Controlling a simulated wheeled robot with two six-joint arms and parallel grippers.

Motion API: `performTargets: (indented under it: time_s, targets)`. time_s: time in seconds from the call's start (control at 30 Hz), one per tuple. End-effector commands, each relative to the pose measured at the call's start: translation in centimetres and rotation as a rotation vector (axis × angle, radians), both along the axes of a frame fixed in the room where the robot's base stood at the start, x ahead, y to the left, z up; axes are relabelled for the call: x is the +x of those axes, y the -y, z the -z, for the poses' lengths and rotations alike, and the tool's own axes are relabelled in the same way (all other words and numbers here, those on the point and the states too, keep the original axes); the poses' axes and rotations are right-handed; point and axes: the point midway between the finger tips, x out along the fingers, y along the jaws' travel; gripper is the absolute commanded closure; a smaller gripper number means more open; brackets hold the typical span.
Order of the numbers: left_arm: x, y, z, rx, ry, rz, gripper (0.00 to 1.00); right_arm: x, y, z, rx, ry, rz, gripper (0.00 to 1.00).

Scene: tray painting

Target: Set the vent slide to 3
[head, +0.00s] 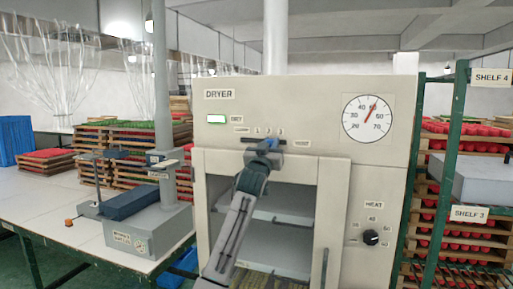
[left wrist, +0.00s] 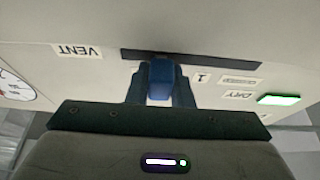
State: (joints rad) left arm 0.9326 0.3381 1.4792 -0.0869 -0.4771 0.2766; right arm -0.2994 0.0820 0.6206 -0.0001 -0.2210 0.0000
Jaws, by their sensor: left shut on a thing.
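The vent slide is a dark slot (head: 246,140) high on the dryer's front, under number labels 1, 2 and 3 (head: 281,131). My left gripper (head: 266,148) is at the slot, roughly below the 2 in the head view. In the left wrist view, which is upside down, its two fingers are shut on the blue slide knob (left wrist: 160,78). The slot (left wrist: 225,65) runs to both sides of the knob. The label 1 (left wrist: 202,78) shows beside the fingers; 2 and 3 are hidden there. My right gripper is not in view.
The VENT label (head: 301,143) is right of the slot. A round dial (head: 367,119) and a heat knob (head: 371,238) are on the right. A green shelf rack (head: 412,190) stands close at right.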

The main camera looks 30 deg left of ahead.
Motion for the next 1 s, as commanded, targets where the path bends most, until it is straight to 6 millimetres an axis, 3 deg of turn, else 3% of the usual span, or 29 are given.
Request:
performTargets:
  time_s: [0.1, 0.2, 0.5, 0.53, 0.6, 1.0]
  targets:
    - [0.5, 2.0, 0.2, -0.001, 0.0, 0.003, 1.0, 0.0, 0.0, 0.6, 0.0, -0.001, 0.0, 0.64]
    - [0.6, 2.6, 0.1, -0.001, -0.001, 0.001, 1.0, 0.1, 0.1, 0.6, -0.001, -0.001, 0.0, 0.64]
    - [0.6, 2.7, 0.1, -0.001, -0.002, 0.001, 1.0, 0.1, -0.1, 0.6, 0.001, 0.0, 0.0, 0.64]
    - [0.7, 2.8, 0.1, -0.001, -0.002, 0.001, 0.74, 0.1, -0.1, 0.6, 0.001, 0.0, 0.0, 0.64]
    - [0.6, 2.7, 0.1, -0.001, -0.002, 0.001, 0.61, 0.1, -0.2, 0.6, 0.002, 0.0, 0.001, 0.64]
    - [0.1, 2.8, 0.4, 0.001, -0.001, 0.0, 0.58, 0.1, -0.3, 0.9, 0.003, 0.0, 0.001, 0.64]
